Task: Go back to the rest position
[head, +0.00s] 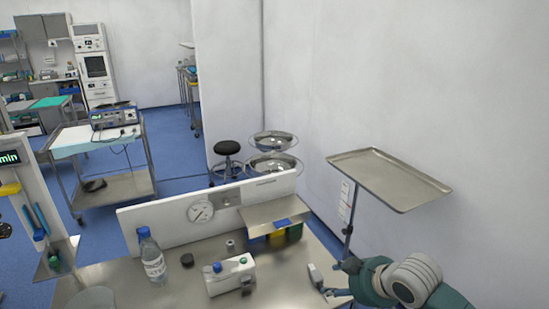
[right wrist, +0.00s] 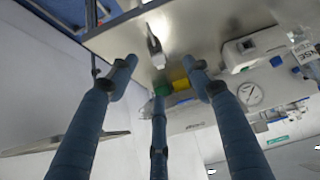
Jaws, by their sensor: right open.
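My right gripper (head: 338,279) is at the right end of the steel table (head: 135,285) in the head view. In the right wrist view its blue fingers (right wrist: 161,72) are spread apart with nothing between them. A small light-grey handheld piece (head: 315,274) lies on the table just left of the gripper. It also shows beyond the fingertips in the right wrist view (right wrist: 156,50), apart from them. My left gripper is not in view.
On the table stand a bottle with a blue cap (head: 151,255), a white box device (head: 231,275) and a steel shelf (head: 275,215) over coloured bins. A white panel with a gauge (head: 201,211) lines the back edge. A raised steel tray (head: 390,178) stands behind my right arm.

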